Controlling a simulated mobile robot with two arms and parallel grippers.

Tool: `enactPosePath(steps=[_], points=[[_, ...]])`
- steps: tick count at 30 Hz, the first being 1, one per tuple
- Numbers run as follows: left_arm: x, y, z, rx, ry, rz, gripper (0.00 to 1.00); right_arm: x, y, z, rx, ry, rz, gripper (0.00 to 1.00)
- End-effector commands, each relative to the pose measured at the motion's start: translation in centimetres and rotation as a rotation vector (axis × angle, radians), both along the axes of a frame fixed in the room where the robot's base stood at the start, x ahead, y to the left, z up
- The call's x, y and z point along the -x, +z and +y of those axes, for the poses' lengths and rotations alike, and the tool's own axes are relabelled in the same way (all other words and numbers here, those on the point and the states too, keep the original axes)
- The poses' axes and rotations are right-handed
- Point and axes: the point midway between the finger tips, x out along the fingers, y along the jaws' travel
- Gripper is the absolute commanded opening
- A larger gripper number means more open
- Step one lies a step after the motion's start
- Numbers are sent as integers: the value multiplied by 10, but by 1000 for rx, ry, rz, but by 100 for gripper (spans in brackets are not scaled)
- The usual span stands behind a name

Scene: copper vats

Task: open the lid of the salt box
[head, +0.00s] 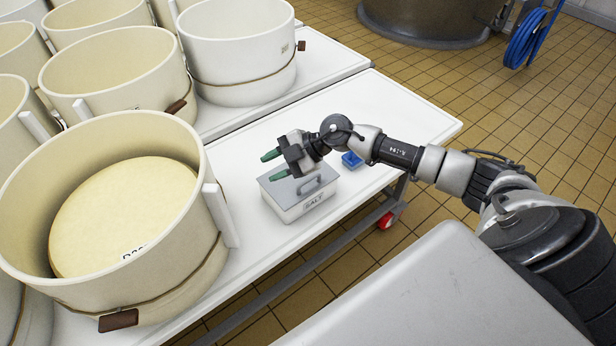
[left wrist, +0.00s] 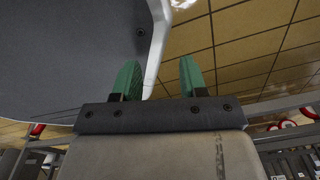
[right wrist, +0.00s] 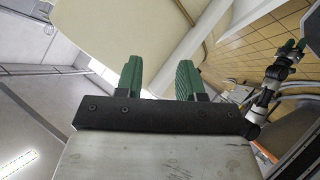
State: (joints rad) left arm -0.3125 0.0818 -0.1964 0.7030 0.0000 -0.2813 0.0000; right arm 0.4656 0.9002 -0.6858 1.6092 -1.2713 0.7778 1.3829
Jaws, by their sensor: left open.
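The salt box (head: 291,211) is a small grey-white box marked SALT on the white table. Its grey lid (head: 272,187) lies flat and looks closed, with a raised handle (head: 310,188) on top. My right gripper (head: 267,166) is open and empty, its green fingertips pointing left. In the head view it overlaps the lid's far side; whether it touches cannot be told. Its spread fingers show in the right wrist view (right wrist: 158,80). My left gripper (left wrist: 160,78) is open and empty in the left wrist view, and is outside the head view.
A blue object (head: 352,159) sits just right of the box. A large cream mould (head: 215,217) holding a cheese stands left of it, with several more moulds behind. The white table (head: 405,115) is bare toward its far right corner. Tiled floor lies beyond.

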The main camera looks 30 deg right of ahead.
Motion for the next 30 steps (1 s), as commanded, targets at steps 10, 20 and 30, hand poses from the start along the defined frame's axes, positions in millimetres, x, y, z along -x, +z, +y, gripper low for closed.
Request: enactPosePath(steps=[10, 20, 30], points=[[-2, -2, 0, 0, 0, -1, 43, 19, 4, -125, 504, -41, 344, 38], [-13, -1, -3, 2, 2, -8, 43, 13, -38, -111, 519, -46, 362, 38], [-32, 4, -7, 4, 5, -19, 43, 5, -85, -90, 518, -46, 359, 38]])
